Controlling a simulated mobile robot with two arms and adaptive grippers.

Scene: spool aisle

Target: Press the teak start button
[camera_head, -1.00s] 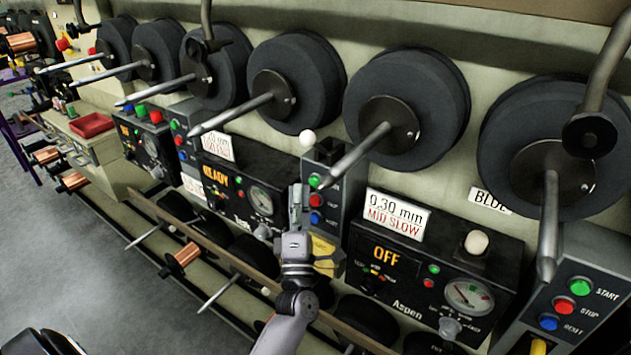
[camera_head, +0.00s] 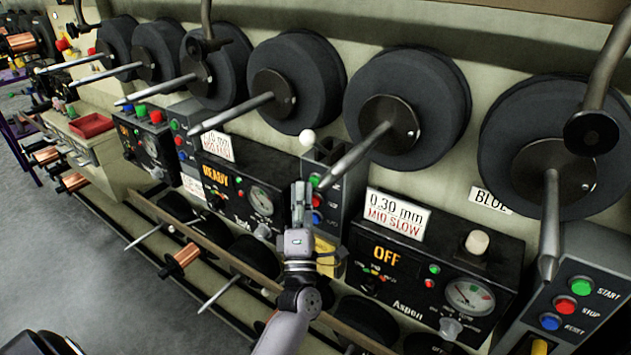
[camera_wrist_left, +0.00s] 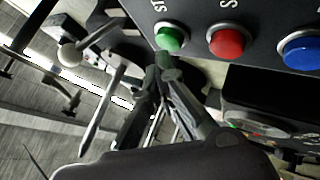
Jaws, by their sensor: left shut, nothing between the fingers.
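The panel marked READY (camera_head: 216,175), whose partly hidden name seems to read Teak, has a dark button box on its right. On this box a green start button (camera_head: 314,180) sits above a red one and a blue one. My left gripper (camera_head: 299,190) is shut and empty, just left of the box. In the left wrist view the green button (camera_wrist_left: 169,39) is just beyond the closed fingertips (camera_wrist_left: 168,66). I cannot tell whether they touch it. The red button (camera_wrist_left: 227,43) and blue button (camera_wrist_left: 301,50) lie to its right. My right gripper is not in view.
Grey spindles, such as one (camera_head: 355,155) close to the box, stick out from large dark spools (camera_head: 407,100). The Aspen panel (camera_head: 400,290) reads OFF and stands to the right. Another button box (camera_head: 575,300) is at far right. Open floor (camera_head: 60,240) lies left.

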